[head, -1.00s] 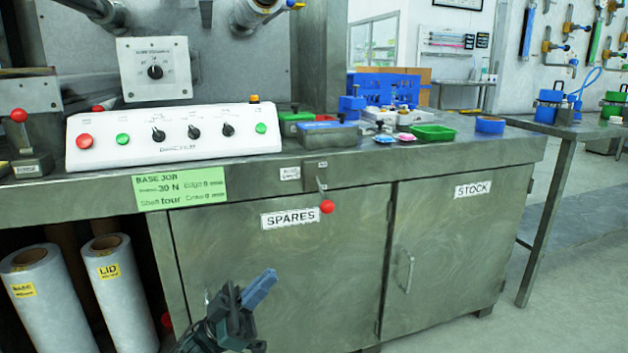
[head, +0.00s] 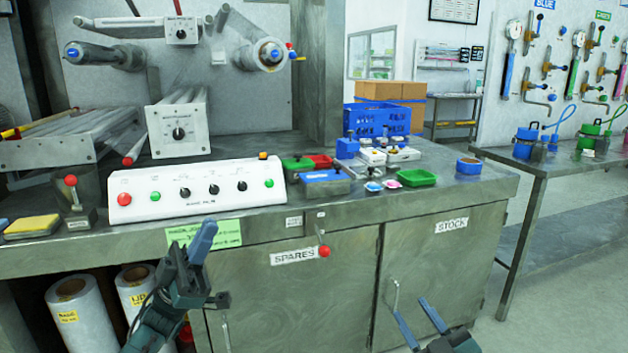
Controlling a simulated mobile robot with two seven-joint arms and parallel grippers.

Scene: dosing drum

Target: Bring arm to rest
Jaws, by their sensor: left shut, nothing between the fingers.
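My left gripper (head: 203,240) is in the head view at lower left, its blue fingers together and pointing up. It is empty and shows in front of the green job card (head: 226,233) and the bench front. My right gripper (head: 418,318) shows at the bottom edge, in front of the STOCK cupboard door (head: 445,265). Its two blue fingers are spread apart with nothing between them. Most of the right arm is out of the picture.
A red-knobbed lever (head: 324,251) sticks out by the SPARES label. Film rolls (head: 78,315) stand below. Floor at right is clear.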

